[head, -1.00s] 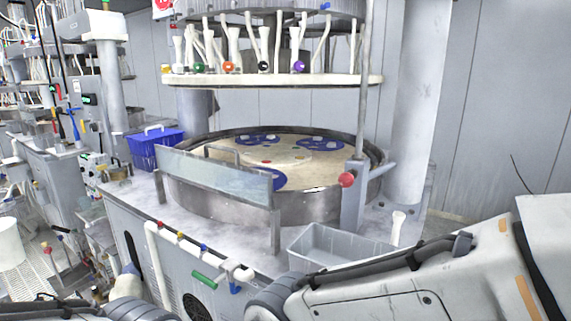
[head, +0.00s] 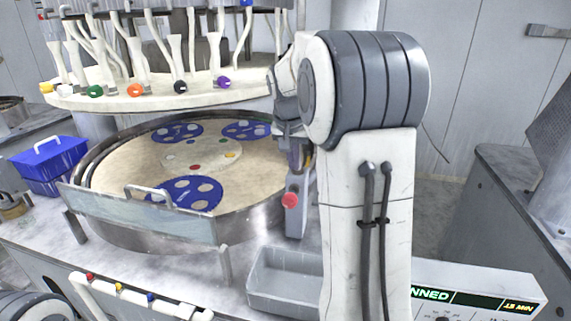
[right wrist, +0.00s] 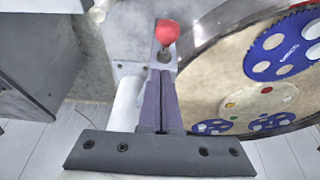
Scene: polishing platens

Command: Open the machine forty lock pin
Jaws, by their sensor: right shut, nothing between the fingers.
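The lock pin shows as a red ball knob (head: 290,200) on a grey upright bracket (head: 296,222) at the right front of the round platen. In the right wrist view the red knob (right wrist: 167,32) stands just beyond my fingertips. My right gripper (head: 299,165) reaches down over the bracket, partly hidden by my own arm. In the right wrist view its two fingers (right wrist: 162,78) are together with nothing between them. Whether the fingertips touch the bracket, I cannot tell. My left gripper is out of view.
The round platen (head: 120,225) holds blue carrier discs (head: 185,192). A clear guard (head: 140,215) stands at its front. An empty grey tray (head: 283,290) sits below the knob. A blue crate (head: 45,165) is at left. A display box (head: 480,290) is at lower right.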

